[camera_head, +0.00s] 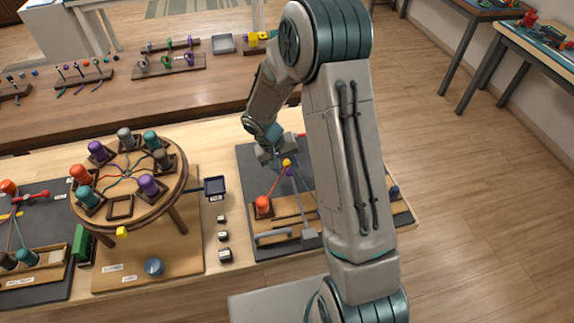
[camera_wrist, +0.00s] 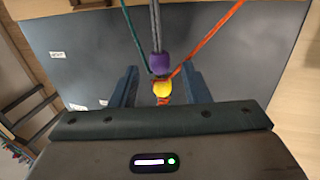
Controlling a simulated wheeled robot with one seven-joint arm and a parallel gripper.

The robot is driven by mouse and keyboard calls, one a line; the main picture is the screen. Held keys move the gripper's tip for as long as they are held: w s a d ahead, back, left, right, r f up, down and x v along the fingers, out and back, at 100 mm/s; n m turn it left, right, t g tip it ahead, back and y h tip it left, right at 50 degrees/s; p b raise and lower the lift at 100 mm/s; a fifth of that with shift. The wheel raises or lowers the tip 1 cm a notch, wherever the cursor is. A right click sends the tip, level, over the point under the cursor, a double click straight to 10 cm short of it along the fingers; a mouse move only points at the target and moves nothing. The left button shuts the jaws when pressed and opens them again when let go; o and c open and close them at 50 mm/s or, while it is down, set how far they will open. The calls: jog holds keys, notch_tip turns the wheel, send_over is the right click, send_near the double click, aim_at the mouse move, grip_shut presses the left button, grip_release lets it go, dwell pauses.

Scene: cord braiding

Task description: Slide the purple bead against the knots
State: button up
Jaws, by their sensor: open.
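The purple bead (camera_wrist: 159,63) sits on the grey cords in the wrist view. It also shows as a small spot below my arm's end in the head view (camera_head: 289,172). A yellow bead (camera_wrist: 163,89) lies just below it, nearer my palm. Orange and teal cord crosses between the two beads, and some orange cord shows below the yellow one; single knots are too small to tell. My gripper (camera_wrist: 160,72) is open, with one dark finger on each side of the beads and visible space to both. In the head view my gripper (camera_head: 277,155) is over the dark mat.
The orange cord (camera_wrist: 212,40) runs up right and the teal cord (camera_wrist: 133,27) up left. The dark mat (camera_head: 255,185) holds a wooden strip with an orange bobbin (camera_head: 263,205). A round braiding stand (camera_head: 140,205) with several bobbins is at left.

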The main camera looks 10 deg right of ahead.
jog(key=shift+d+f, duration=0.25)
jog(key=shift+f, duration=0.45)
grip_shut()
jog(key=shift+w+f+b, duration=0.1)
jog(key=shift+f+b, duration=0.05)
jog(key=shift+b, duration=0.55)
jog(key=shift+r, duration=0.2)
grip_release()
